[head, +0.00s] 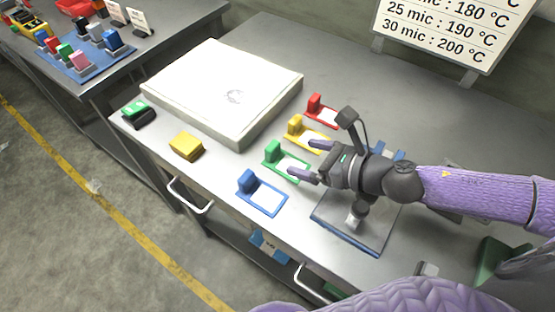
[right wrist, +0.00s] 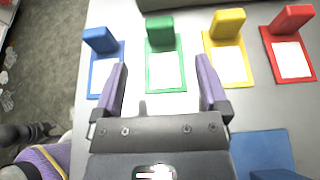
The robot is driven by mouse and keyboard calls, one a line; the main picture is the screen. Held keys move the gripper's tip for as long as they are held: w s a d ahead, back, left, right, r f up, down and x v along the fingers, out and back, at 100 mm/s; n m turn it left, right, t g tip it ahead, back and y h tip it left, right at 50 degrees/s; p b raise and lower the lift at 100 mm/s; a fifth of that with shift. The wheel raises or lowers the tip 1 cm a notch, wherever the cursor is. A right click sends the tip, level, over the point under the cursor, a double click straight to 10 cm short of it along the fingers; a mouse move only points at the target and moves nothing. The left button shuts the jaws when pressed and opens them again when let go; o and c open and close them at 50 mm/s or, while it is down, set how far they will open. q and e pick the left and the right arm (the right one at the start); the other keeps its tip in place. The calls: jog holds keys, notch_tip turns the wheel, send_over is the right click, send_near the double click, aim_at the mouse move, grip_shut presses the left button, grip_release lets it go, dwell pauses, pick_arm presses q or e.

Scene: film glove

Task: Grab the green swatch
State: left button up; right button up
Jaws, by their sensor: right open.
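The green swatch (head: 288,163) is a flat green frame with a white middle and an upright green block at one end. It lies on the grey table in a row with similar blue, yellow and red ones. My right gripper (head: 308,160) is open and empty, its fingers pointing toward the green swatch. I see no contact. My left gripper is not in view.
The blue swatch (head: 264,197) and yellow swatch (head: 307,136) flank the green one; the red swatch (head: 322,110) is farther back. A large white box (head: 220,85), a yellow block (head: 186,146) and a green-and-black block (head: 138,114) lie to the left. A temperature sign (head: 450,32) stands behind.

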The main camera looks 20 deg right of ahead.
aim_at(276, 148)
jog(key=x, duration=0.7)
jog(key=shift+w+a+r, duration=0.15)
jog(key=shift+a+r, duration=0.05)
jog(key=shift+p, duration=0.3)
grip_shut()
